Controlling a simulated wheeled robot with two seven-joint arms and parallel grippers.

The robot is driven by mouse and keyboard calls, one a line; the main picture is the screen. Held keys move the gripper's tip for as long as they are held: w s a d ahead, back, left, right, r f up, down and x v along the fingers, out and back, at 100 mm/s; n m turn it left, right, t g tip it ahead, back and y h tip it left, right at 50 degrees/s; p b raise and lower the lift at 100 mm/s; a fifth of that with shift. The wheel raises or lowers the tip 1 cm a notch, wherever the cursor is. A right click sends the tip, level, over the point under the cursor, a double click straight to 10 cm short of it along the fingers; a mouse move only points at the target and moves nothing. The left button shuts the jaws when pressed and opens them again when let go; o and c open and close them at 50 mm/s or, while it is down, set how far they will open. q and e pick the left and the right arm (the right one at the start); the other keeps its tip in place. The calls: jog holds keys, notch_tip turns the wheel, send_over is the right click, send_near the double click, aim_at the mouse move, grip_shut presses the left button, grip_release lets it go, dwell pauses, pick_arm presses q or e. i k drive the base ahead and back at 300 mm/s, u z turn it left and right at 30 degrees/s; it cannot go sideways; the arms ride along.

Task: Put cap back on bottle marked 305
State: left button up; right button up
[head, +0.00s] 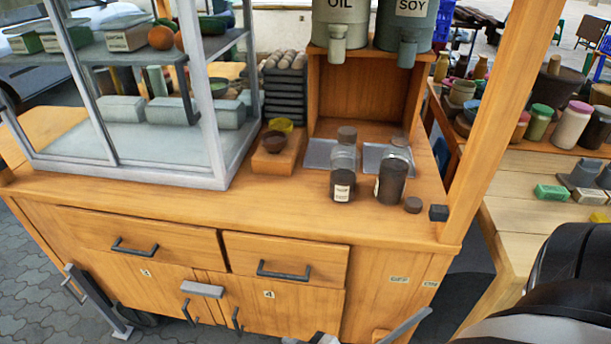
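Two clear glass bottles with dark contents stand upright on the wooden counter. The left bottle (343,172) has a brown-grey cap on its mouth. The right bottle (392,180) shows a clear neck and seems to have no cap. Both bear small pale labels, too small to read, so I cannot tell which is 305. A loose dark round cap (413,204) lies on the counter just right of the right bottle.
A small dark block (439,212) sits by the wooden post (494,115). Behind the bottles are metal trays (322,153) and dispensers marked OIL (341,22) and SOY (409,28). A glass case (130,140) stands left. The counter's front strip is clear.

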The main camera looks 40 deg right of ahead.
aim_at(396, 159)
jog(key=u, duration=1.95)
jog(key=k, duration=1.45)
jog(key=z, duration=1.8)
